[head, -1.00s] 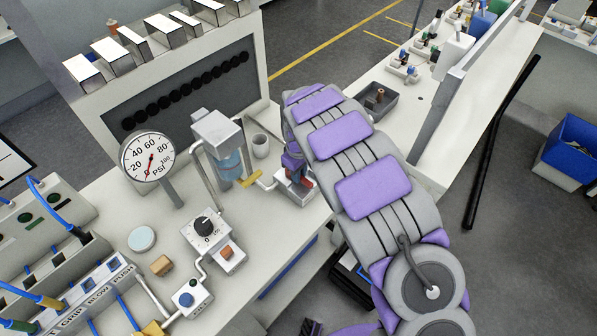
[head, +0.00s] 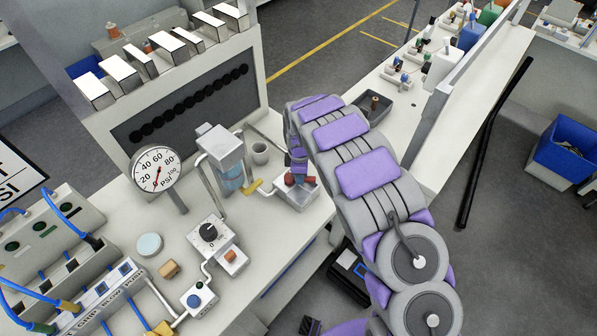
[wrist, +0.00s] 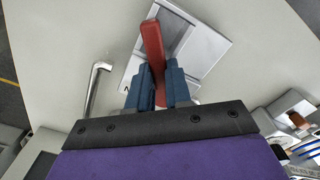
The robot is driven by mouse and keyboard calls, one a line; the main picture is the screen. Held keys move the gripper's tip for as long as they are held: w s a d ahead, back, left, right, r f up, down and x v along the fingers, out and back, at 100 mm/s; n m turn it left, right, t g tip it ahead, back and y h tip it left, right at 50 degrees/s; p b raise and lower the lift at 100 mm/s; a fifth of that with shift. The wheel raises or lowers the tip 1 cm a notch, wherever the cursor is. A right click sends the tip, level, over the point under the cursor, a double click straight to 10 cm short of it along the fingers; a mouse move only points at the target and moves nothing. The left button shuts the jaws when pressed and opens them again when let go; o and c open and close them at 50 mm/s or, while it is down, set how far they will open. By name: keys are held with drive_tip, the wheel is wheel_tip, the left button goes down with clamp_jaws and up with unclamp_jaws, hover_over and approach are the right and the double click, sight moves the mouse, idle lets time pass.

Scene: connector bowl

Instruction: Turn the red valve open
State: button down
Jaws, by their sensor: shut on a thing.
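The red valve handle (wrist: 153,45) is a bar that stands between my gripper's two blue fingers in the wrist view. My gripper (wrist: 158,82) is shut on it. The valve's grey-white base (wrist: 202,48) sits behind the handle on the bench top. In the head view the valve's base (head: 296,196) is at the right edge of the bench, with a bit of red (head: 290,180) showing beside my gripper. My arm partly hides the valve there.
A pressure gauge (head: 156,170), a clear filter canister (head: 228,170) and a dial box (head: 209,234) stand left of the valve. A cup (head: 260,153) is behind it. A metal pipe (wrist: 95,88) runs beside the valve. A grey tray (head: 378,106) lies on the far bench.

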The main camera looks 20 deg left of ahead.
drive_tip(key=n+p, duration=0.2)
drive_tip(key=w+n+p, duration=0.1)
drive_tip(key=p, duration=0.1)
drive_tip(key=a+n+p, duration=0.1)
drive_tip(key=n+p, duration=0.1)
drive_tip(key=shift+w+r+n, duration=0.3)
drive_tip(key=shift+w, duration=0.1)
drive_tip(key=shift+w+a+f+n+p, duration=0.1)
drive_tip(key=shift+w+a+n+p, duration=0.05)
drive_tip(key=shift+n+p, duration=0.55)
drive_tip(key=shift+w+a+r+n+p, duration=0.1)
drive_tip(key=shift+w+a+n+p, duration=0.1)
drive_tip(key=shift+n+p, duration=0.45)
drive_tip(key=shift+w+a+f+n+p, duration=0.15)
drive_tip(key=shift+n+p, duration=0.3)
drive_tip(key=shift+n, duration=0.4)
drive_tip(key=c, duration=1.1)
unclamp_jaws()
drive_tip(key=shift+a+f, duration=0.1)
drive_tip(key=shift+f, duration=0.05)
drive_tip(key=shift+o, duration=0.3)
drive_tip(key=shift+s, duration=0.1)
wheel_tip(320, 180, up, 17)
